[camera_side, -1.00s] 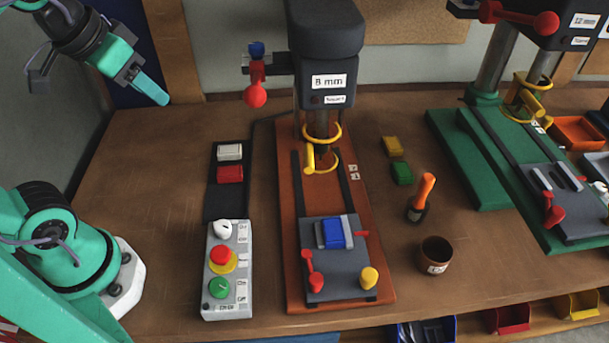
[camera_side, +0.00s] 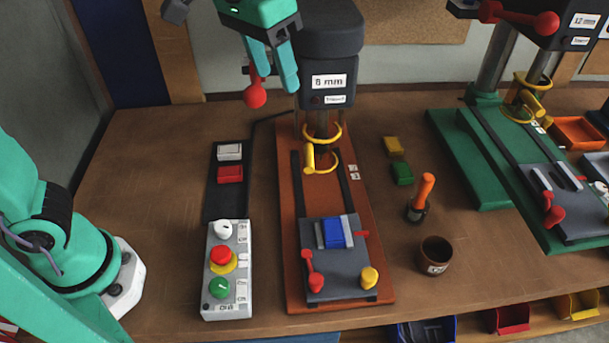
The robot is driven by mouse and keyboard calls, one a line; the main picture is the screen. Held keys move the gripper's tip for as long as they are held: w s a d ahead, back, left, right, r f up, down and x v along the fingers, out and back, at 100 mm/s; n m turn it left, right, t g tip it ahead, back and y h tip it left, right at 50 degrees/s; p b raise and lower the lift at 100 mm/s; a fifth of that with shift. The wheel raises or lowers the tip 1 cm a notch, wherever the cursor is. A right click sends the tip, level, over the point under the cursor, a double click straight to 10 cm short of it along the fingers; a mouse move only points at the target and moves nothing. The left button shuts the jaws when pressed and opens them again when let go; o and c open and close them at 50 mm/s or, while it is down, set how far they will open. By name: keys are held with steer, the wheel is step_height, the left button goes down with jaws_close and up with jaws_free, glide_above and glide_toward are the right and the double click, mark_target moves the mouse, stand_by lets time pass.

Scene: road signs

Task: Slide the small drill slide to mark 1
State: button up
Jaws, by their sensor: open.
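The small drill (camera_side: 328,82), labelled 8 mm, stands on an orange base (camera_side: 294,292) in the middle of the table. Its grey slide (camera_side: 340,270) sits at the near end of two dark rails. The slide carries a blue block (camera_side: 334,232) between light jaws, a red lever (camera_side: 312,272) and a yellow knob (camera_side: 369,277). Small white mark labels (camera_side: 353,171) show beside the right rail; their numbers are too small to read. My gripper (camera_side: 288,86) is open and empty, high in front of the drill head's left side, well above the slide. It hides part of the red ball-handle's mount.
A control box (camera_side: 228,300) with several buttons and a tray with white and red blocks (camera_side: 230,174) lie left of the drill. Yellow and green blocks (camera_side: 402,173), an orange-handled brush (camera_side: 424,190) and a brown cup (camera_side: 435,255) lie right. A larger green drill (camera_side: 478,170) stands further right.

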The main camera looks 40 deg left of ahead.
steer(key=d+f+g, duration=0.1)
steer(key=d+f, duration=0.1)
steer(key=d, duration=0.9)
steer(key=m+g+y, duration=0.1)
steer(key=m, duration=0.1)
glide_above(368, 272)
step_height(368, 272, down, 3)
step_height(368, 272, down, 15)
steer(key=shift+f, duration=0.1)
steer(key=shift+d+f, duration=0.1)
steer(key=shift+f, duration=4)
jaws_close()
